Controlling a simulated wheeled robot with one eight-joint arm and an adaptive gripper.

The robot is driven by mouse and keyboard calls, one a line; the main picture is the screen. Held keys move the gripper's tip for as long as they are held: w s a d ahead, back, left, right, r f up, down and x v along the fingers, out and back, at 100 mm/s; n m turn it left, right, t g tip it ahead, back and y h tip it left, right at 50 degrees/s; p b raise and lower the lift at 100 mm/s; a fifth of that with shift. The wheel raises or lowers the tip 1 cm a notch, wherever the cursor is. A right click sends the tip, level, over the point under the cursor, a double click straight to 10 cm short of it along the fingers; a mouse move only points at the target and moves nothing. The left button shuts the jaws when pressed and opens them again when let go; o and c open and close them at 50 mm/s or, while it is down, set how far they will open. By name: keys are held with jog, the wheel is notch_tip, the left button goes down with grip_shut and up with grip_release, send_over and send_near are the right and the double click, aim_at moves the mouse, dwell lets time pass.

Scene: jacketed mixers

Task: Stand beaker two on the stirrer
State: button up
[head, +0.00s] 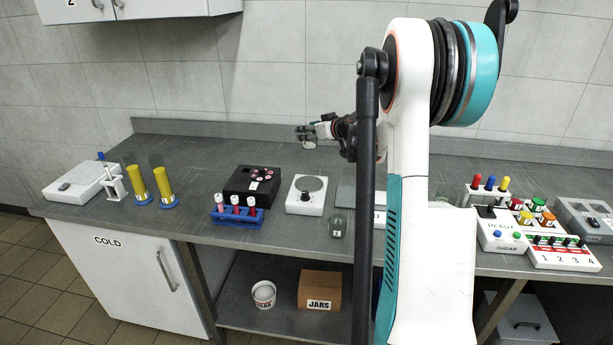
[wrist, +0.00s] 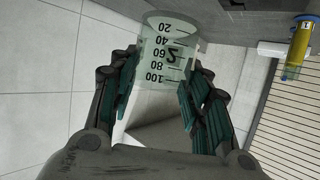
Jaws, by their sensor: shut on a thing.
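Beaker two (wrist: 168,48), clear with dark graduations and a "2", is between the fingers of my gripper (wrist: 160,68) in the wrist view. The gripper is shut on it. In the head view my gripper (head: 318,131) is above the back of the counter, and the beaker is hard to make out there. The stirrer (head: 306,206), a white box with a round grey plate, stands on the counter below and nearer the front. Its plate (head: 309,184) looks bare. The gripper and beaker are apart from it.
A glass beaker (head: 337,228) stands right of the stirrer near the front edge. A black box (head: 238,182) and a blue rack (head: 237,217) of tubes stand to its left. My arm hides part of the counter on the right. The counter behind the stirrer is mostly clear.

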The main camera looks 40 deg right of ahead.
notch_tip(320, 180, down, 15)
jog(key=b, duration=0.4)
jog(key=shift+r, duration=0.1)
jog(key=shift+b, duration=0.3)
jog(key=shift+f, duration=0.2)
jog(key=o, duration=1.1)
jog(key=shift+r, duration=0.15)
jog(key=p+v, duration=0.3)
jog(key=v, duration=0.9)
